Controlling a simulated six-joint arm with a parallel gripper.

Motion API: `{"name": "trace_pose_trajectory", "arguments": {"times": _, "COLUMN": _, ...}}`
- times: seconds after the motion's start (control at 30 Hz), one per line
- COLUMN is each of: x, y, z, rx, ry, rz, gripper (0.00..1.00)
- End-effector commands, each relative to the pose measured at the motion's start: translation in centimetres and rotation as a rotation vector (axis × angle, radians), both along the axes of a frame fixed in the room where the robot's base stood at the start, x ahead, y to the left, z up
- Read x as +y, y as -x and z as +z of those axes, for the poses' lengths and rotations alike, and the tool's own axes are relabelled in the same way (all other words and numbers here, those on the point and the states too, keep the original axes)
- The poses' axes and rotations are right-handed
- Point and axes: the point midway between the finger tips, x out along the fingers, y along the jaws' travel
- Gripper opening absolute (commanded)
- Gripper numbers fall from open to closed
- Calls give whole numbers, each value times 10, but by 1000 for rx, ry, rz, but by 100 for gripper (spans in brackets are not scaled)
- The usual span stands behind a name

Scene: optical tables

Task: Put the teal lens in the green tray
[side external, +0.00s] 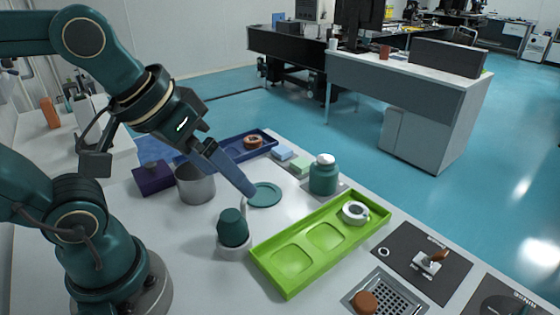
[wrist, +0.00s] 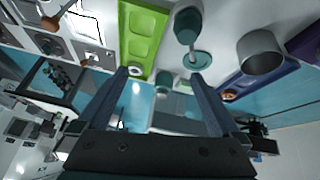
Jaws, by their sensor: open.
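A flat round teal disc (side external: 264,194), which looks like the lens, lies on the white table; it also shows in the wrist view (wrist: 197,61). The long green tray (side external: 279,242) lies to its right and nearer, with shallow recesses; a white ring-shaped part (side external: 355,211) sits in its far end. The tray also shows in the wrist view (wrist: 128,34). My gripper (wrist: 160,76) is open, its two fingers wide apart with nothing held. In the side view my gripper (side external: 249,192) points down toward the disc, its tips close beside it; contact cannot be told.
A teal cup-like piece (side external: 232,226) on a white base stands just nearer than the disc, with a thin pale stem beside it. A metal pot (side external: 195,184), purple box (side external: 153,177), blue tray (side external: 228,151) and teal jar (side external: 324,176) stand around. Little free room surrounds the disc.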

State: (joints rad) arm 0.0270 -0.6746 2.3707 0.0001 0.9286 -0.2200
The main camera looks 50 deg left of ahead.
Motion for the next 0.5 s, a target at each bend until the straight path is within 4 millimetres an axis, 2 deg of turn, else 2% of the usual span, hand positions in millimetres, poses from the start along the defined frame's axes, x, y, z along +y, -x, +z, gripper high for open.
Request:
{"name": "trace_pose_trajectory", "arguments": {"times": 0.17, "x": -25, "y": -23, "z": 10, "rx": 57, "ry": 67, "rz": 12, "gripper": 100}}
{"name": "trace_pose_trajectory", "arguments": {"times": 0.27, "x": -47, "y": -36, "z": 10, "rx": 105, "ry": 93, "rz": 1, "gripper": 100}}
{"name": "trace_pose_trajectory", "arguments": {"times": 0.37, "x": -76, "y": -47, "z": 4, "rx": 163, "ry": 109, "rz": -23, "gripper": 100}}
{"name": "trace_pose_trajectory", "arguments": {"times": 0.5, "x": -121, "y": -53, "z": -13, "rx": 251, "ry": 104, "rz": -70, "gripper": 100}}
